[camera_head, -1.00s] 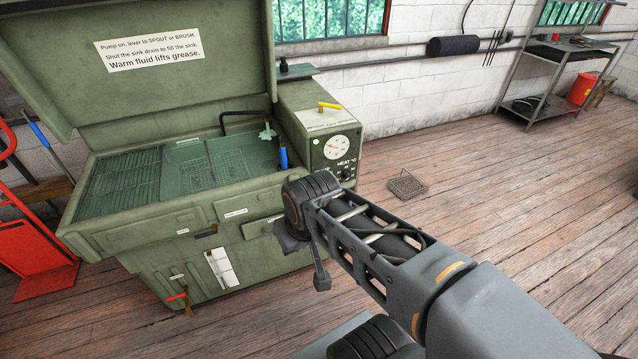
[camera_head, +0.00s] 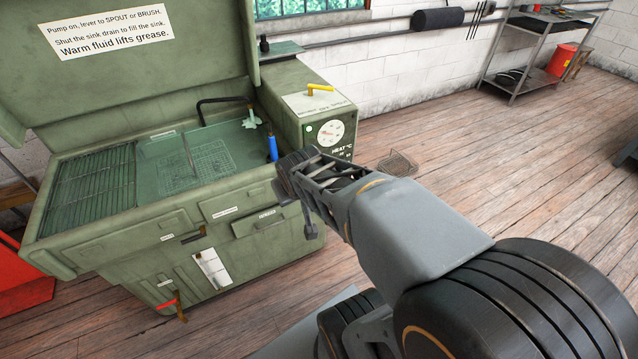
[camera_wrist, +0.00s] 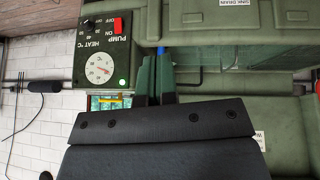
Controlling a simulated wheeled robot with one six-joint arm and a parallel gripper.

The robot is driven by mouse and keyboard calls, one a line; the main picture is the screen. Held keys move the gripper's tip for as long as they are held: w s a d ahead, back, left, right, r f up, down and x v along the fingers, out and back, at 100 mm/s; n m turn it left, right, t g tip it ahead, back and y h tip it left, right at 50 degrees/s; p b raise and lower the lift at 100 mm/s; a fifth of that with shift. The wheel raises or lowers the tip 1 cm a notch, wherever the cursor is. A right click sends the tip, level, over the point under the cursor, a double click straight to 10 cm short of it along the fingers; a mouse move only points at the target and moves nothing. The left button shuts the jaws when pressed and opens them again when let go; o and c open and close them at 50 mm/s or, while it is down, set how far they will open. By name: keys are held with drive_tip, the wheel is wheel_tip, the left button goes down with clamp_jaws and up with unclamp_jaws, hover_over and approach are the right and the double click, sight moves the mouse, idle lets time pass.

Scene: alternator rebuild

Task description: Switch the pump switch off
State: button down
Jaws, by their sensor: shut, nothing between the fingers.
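The pump switch is a small red rocker (camera_wrist: 118,25) on the dark control panel (camera_wrist: 100,60) of the green parts washer. The wrist view shows it upside down, beside the labels PUMP, ON and OFF. I cannot tell for certain which way the rocker is tipped. A green lamp (camera_wrist: 122,82) on the panel is lit. In the head view my wrist hides the switch. My gripper (camera_wrist: 157,78) is shut and empty, in front of the washer and beside the panel, apart from the switch.
A blue-handled brush (camera_head: 272,148) stands at the sink's right edge, close to my wrist. A yellow lever (camera_head: 320,88) is on top of the control box. A drawer (camera_head: 268,222) is below the sink. Open floor (camera_head: 440,150) lies to the right, with a small grate (camera_head: 400,162).

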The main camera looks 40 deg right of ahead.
drive_tip(key=w+d+f+t+b, duration=0.2)
drive_tip(key=d+f+t+b, duration=0.2)
drive_tip(key=d+f, duration=0.5)
drive_tip(key=w+d+f+t+b, duration=0.3)
drive_tip(key=d+f+t+b, duration=0.1)
drive_tip(key=d+f, duration=0.5)
drive_tip(key=shift+f+t+b, duration=0.4)
drive_tip(key=shift+f+b, duration=0.1)
drive_tip(key=shift+b, duration=0.2)
drive_tip(key=x, duration=1.4)
drive_tip(key=shift+b, duration=0.3)
drive_tip(key=shift+a, duration=0.1)
